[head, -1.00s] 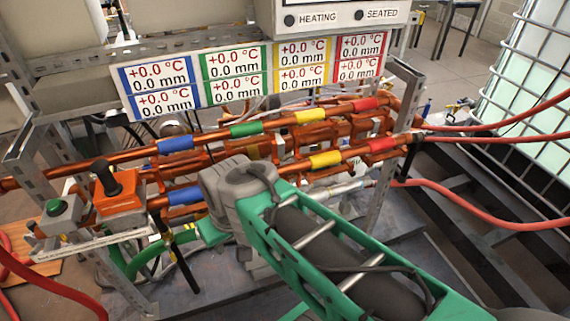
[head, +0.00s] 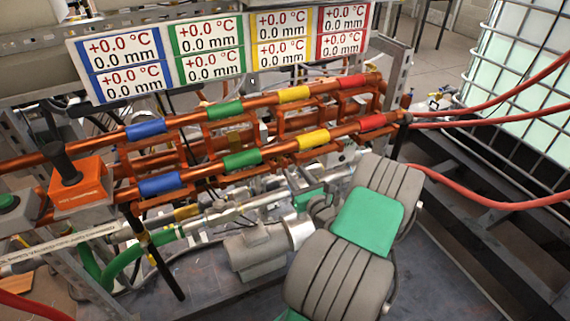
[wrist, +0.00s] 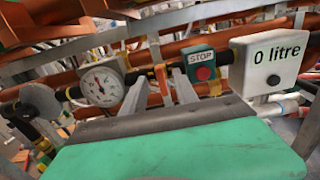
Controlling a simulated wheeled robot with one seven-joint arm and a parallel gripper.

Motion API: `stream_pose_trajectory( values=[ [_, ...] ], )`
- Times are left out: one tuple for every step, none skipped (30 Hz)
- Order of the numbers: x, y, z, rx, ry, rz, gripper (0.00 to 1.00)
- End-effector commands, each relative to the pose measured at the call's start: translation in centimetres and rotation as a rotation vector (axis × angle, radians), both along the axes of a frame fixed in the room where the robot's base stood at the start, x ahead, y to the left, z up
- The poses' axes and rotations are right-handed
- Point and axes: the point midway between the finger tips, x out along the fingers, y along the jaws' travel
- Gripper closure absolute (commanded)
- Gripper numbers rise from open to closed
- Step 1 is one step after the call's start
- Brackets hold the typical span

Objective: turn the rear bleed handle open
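In the wrist view my gripper (wrist: 160,90) has its two grey fingers apart with a gap between them. A small orange-yellow part (wrist: 161,73) shows in line with that gap, beyond the fingertips. I cannot tell whether it is the rear bleed handle, or whether the fingers touch it. In the head view my arm reaches in at the lower right, and my fingertips are hidden. Small fittings with blue and yellow parts (head: 438,99) stand behind the frame at the right. I cannot identify the bleed handle for certain in the head view.
Copper pipes (head: 195,118) with coloured bands cross the frame. Red hoses (head: 490,200) run right to a caged tank (head: 530,75).

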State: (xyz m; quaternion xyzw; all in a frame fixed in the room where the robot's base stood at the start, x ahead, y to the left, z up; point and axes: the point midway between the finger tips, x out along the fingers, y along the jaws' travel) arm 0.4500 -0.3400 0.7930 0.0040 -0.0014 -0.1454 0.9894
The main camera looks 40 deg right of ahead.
Motion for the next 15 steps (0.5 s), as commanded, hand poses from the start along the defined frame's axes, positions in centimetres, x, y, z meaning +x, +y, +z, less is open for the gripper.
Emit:
stream_pose_trajectory(
  values=[
    [0.7,-0.1,0.3,0.001,-0.003,0.003,0.65],
    [1.3,-0.2,0.4,-0.002,-0.002,0.006,0.65],
    [2.0,-0.3,0.4,-0.002,0.000,0.007,0.65],
    [2.6,-0.5,0.3,-0.003,0.001,0.008,0.65],
    [3.2,-0.6,0.2,-0.005,0.000,0.009,0.65],
    [4.0,-0.9,0.3,-0.007,0.001,0.009,0.65],
    [4.6,-1.0,0.3,-0.006,0.001,0.009,0.65],
    [5.1,-1.2,0.3,-0.007,0.000,0.008,0.65],
    [5.7,-1.4,0.2,-0.006,0.002,0.009,0.65],
    [6.1,-1.5,0.2,-0.008,0.002,0.008,0.65],
    [6.4,-1.6,0.2,-0.007,0.002,0.007,0.65],
    [6.7,-1.7,0.2,-0.007,0.002,0.007,0.65],
    [6.9,-1.8,0.2,-0.006,0.003,0.006,0.65],
    [7.0,-1.8,0.2,-0.005,0.003,0.006,0.65],
    [7.1,-1.9,0.2,-0.005,0.003,0.005,0.65]
  ],
)
